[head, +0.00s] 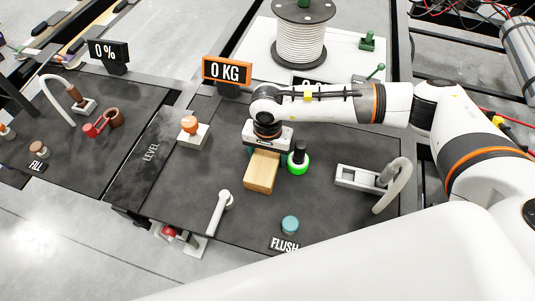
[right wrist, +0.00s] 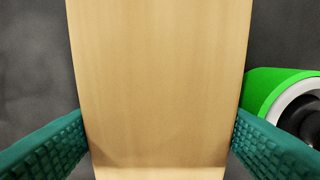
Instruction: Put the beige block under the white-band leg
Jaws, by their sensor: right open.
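The beige block (head: 262,173) lies on the dark bench top near its middle. My right gripper (head: 266,147) is over its far end, pointing down. In the right wrist view the block (right wrist: 160,80) fills the middle, between the two teal finger pads of the open gripper (right wrist: 160,145). The pads are very close to its two sides; I cannot tell whether they touch. A black post with a green ring (head: 298,167) stands just right of the block; the ring also shows in the right wrist view (right wrist: 262,90). I cannot make out a white-band leg. My left gripper is not in view.
A 0 KG display (head: 227,70) stands at the bench's back edge. An orange-topped knob (head: 190,125) is left of the block, a white lever (head: 220,210) in front. A cable spool (head: 300,38) is behind.

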